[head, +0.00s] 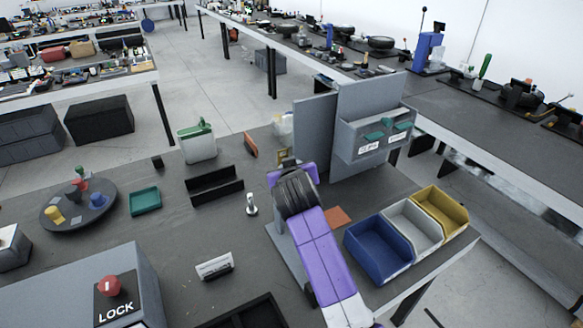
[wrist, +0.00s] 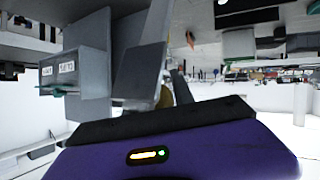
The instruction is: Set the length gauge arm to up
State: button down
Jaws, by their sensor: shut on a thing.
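My gripper (head: 284,165) is at the upper end of my purple arm, beside the upright grey panels (head: 365,105) of the stand on the bench. My wrist hides most of its fingers in the head view. In the wrist view a dark finger (wrist: 181,88) sticks out past my purple wrist housing. A brownish rounded piece (wrist: 164,97) shows right beside it, in front of the panel; it seems to be part of the length gauge arm. The gripper is shut on it. The rest of the gauge arm is hidden, and its angle cannot be told.
Blue (head: 378,250), white (head: 412,228) and yellow (head: 441,211) bins stand right of my arm. A grey rack with labels (head: 377,135) hangs on the panel. A small silver lever (head: 251,204) and a black holder (head: 214,186) stand left of my gripper.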

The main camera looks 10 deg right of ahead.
jog(key=shift+s+a+f, duration=0.25)
jog(key=shift+a+f, duration=0.25)
jog(key=shift+f, duration=0.3)
jog(key=c, duration=1.1)
grip_release()
jog(key=shift+d, duration=0.1)
jog(key=s+a+r+p, duration=0.1)
jog(key=r+p, duration=0.1)
jog(key=r, duration=0.1)
jog(key=s+a+r+p, duration=0.1)
jog(key=r+p, duration=0.2)
jog(key=s+r+p, duration=0.1)
jog(key=r+p, duration=0.1)
jog(key=shift+s+a+r+p, duration=0.4)
jog(key=shift+b+v, duration=0.8)
jog(key=shift+v, duration=3.05)
